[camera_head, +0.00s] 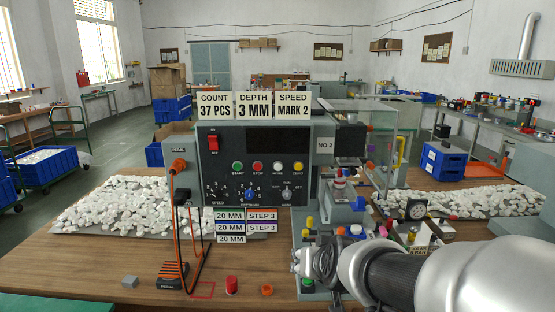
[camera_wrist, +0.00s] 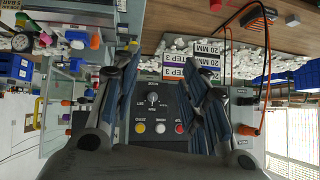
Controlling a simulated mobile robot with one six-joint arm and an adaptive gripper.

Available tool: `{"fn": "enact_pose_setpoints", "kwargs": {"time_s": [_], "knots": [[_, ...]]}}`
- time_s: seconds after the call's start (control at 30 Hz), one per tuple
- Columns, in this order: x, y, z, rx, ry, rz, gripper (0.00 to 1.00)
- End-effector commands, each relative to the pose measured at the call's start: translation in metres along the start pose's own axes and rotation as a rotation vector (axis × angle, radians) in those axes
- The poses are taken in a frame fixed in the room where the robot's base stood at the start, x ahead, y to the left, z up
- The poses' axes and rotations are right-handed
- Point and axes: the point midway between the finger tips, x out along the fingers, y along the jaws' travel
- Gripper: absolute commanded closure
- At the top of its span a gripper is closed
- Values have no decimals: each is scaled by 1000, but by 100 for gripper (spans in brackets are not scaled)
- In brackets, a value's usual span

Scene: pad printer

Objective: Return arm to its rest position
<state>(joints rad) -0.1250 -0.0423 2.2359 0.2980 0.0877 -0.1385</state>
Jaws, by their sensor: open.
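My gripper (camera_wrist: 162,65) is open in the wrist view, its two dark fingers spread wide with nothing between them. The wrist view is upside down. Between and beyond the fingers is the grey control panel (camera_wrist: 155,112) of the pad printer, with its knob and coloured buttons. In the head view my arm reaches in from the lower right, and its end is low in front of the machine's right side. The pad printer (camera_head: 255,165) stands upright on the wooden bench. The fingers are hard to make out there, and I cannot tell their exact distance from the machine.
White pieces (camera_head: 120,205) are heaped left of the printer, with more (camera_head: 470,200) at right. A red cylinder (camera_head: 231,285), an orange ring (camera_head: 267,290) and a grey block (camera_head: 130,282) lie at the front. An orange cable hangs by a pedal (camera_head: 172,272). Small fixtures crowd around my wrist.

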Motion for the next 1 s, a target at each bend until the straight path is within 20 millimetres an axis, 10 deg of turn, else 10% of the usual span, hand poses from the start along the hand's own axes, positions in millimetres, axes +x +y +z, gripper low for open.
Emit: {"fn": "enact_pose_setpoints", "kwargs": {"time_s": [0.2,0.43,0.63,1.0], "knots": [[-107,20,74,-37,-193,18,60],[-185,48,158,-49,-372,96,60],[-210,59,190,-47,-439,137,60],[-212,59,192,-47,-446,139,60]]}}
